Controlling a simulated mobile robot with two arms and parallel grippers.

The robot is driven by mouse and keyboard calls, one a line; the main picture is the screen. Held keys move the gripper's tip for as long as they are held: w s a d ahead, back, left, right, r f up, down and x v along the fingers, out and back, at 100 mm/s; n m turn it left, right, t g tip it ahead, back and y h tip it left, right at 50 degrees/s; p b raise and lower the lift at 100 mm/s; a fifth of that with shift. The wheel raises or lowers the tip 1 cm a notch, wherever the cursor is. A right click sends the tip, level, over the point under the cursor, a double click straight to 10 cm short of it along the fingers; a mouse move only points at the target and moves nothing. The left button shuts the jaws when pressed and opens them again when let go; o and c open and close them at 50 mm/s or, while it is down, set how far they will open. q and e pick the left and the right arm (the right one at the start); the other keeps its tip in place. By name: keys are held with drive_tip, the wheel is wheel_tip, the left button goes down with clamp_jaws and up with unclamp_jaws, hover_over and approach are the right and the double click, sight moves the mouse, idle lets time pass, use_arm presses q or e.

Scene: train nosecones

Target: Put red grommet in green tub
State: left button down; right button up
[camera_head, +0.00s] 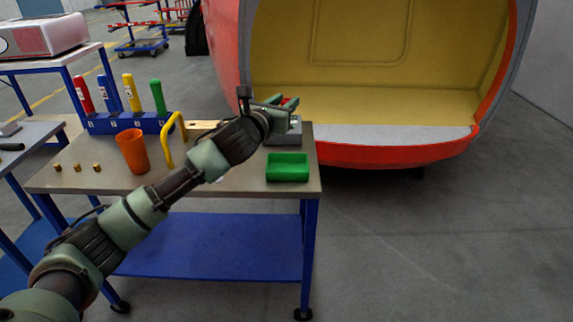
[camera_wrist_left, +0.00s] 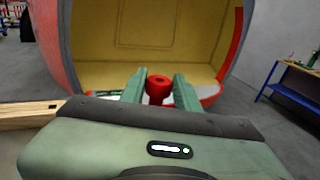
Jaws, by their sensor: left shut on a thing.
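The red grommet (camera_wrist_left: 157,88) is a red ring-shaped piece between the two green fingers of my left gripper (camera_wrist_left: 158,92), in the left wrist view. In the head view my left gripper (camera_head: 282,103) is over the back right part of the workbench, with a bit of red showing between its fingers. It is shut on the grommet. The green tub (camera_head: 288,166) stands at the front right corner of the bench, in front of and below the gripper. I see nothing inside the tub. My right gripper is not in view.
The workbench (camera_head: 230,182) also carries an orange cup (camera_head: 132,150), a yellow handle (camera_head: 172,138), a blue rack (camera_head: 120,124) with coloured-handled tools and small brass pieces (camera_head: 78,167). A grey block (camera_head: 291,132) is under the gripper. The red nosecone (camera_head: 400,155) stands behind.

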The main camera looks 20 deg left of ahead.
use_arm(q)
wheel_tip(320, 180, down, 19)
drive_tip(key=shift+r+b, duration=0.1)
drive_tip(key=shift+b, duration=0.85)
drive_tip(key=shift+f+b, duration=0.35)
drive_tip(key=shift+f, duration=0.25)
drive_tip(key=c, duration=1)
unclamp_jaws()
drive_tip(key=shift+c, duration=0.2)
drive_tip(key=shift+r, duration=0.15)
